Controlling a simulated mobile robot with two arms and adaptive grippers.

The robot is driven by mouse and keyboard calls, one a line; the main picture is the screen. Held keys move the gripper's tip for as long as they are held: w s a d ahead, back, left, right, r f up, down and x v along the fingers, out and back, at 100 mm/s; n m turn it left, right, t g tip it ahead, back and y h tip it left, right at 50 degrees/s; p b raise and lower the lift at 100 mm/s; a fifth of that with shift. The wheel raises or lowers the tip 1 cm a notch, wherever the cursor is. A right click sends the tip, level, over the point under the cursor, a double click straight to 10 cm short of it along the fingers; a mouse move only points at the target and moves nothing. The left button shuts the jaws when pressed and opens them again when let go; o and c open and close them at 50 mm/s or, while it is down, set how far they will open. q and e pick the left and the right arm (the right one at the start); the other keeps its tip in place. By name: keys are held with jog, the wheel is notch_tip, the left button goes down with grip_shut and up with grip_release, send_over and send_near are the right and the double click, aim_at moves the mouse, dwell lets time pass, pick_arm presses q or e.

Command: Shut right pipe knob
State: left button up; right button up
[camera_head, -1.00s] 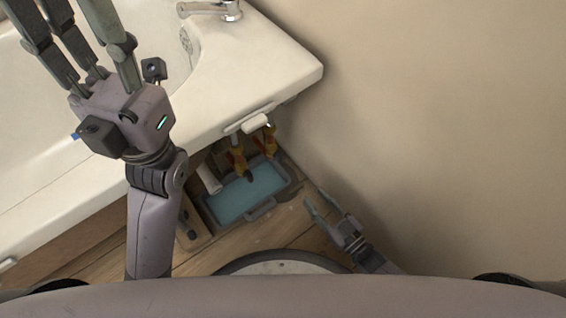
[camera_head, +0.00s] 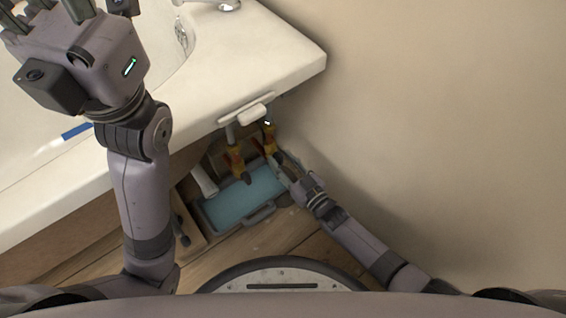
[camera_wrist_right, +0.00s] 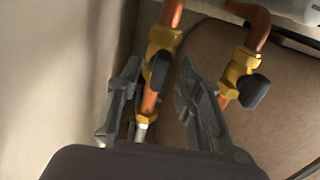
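Two copper pipes with yellow valve fittings run under the sink counter. In the head view the right pipe's yellow valve (camera_head: 269,137) is near the wall and the left one (camera_head: 236,160) is beside it. My right gripper (camera_head: 284,166) is open just below the right valve. In the right wrist view its fingers (camera_wrist_right: 160,100) stand apart on either side of one pipe, with the black knob (camera_wrist_right: 160,71) between them and slightly beyond. The other black knob (camera_wrist_right: 253,91) lies outside the fingers, to the right. My left gripper (camera_head: 62,10) is open over the sink, its fingertips cut off by the frame.
The white sink counter (camera_head: 290,60) overhangs the pipes. A grey tray with a blue inside (camera_head: 243,197) is on the wooden floor below. A beige wall (camera_head: 430,130) is close on the right. A blue-and-white thing (camera_head: 75,132) lies on the counter.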

grip_shut()
dwell(0.5)
